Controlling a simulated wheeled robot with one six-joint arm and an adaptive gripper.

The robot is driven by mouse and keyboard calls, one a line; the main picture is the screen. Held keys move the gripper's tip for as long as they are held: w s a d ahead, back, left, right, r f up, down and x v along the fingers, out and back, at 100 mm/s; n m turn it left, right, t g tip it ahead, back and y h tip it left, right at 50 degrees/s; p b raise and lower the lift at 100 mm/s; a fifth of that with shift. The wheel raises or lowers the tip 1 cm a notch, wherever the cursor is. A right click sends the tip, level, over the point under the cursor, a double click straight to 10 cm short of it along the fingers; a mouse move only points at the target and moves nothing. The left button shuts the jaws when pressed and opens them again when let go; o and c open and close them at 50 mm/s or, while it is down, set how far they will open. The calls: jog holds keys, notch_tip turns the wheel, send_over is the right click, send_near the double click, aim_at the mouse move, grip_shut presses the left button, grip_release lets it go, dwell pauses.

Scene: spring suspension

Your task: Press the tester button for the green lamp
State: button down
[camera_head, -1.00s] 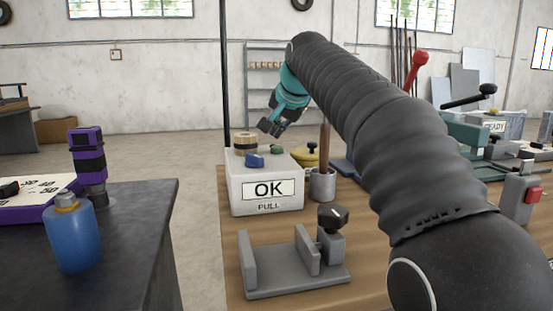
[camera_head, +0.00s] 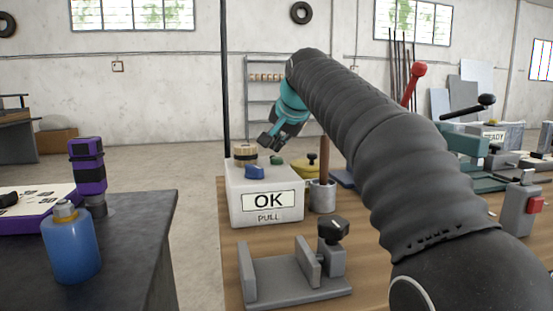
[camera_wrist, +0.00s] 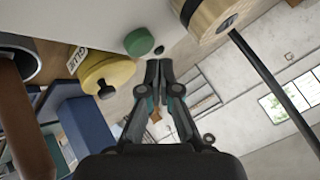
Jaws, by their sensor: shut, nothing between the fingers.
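The tester box (camera_head: 235,207) is pale grey and stands at the bench's left end. Its front panel reads OK, with PULL below. On its top are a green button (camera_head: 277,160), a blue button (camera_head: 254,172) and a round wooden piece (camera_head: 245,153). My gripper (camera_head: 270,143) is shut and empty, just above the back of the box, near the green button. In the wrist view the green button (camera_wrist: 139,42) lies just left of and beyond my fingertips (camera_wrist: 160,65), with no contact visible. The wooden piece (camera_wrist: 214,13) is at the upper right. I cannot pick out a green lamp.
A yellow glue pot (camera_wrist: 108,71) and a grey cup (camera_head: 322,197) with a brown handle stand right of the box. A grey fixture (camera_head: 295,284) with a black knob is in front. A dark thin post (camera_head: 223,80) rises behind the box's left side.

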aim_at(277, 158)
jog(key=shift+f, duration=0.15)
dwell(0.4)
jog(key=shift+f, duration=0.3)
jog(key=shift+f+b, duration=0.5)
jog(key=shift+f, duration=0.05)
dwell(0.8)
jog(key=shift+r, duration=0.1)
jog(key=shift+r+p, duration=0.9)
jog(key=shift+p, duration=0.15)
jog(key=shift+r, duration=0.1)
notch_tip(277, 158, up, 5)
jog(key=p, duration=0.5)
dwell(0.5)
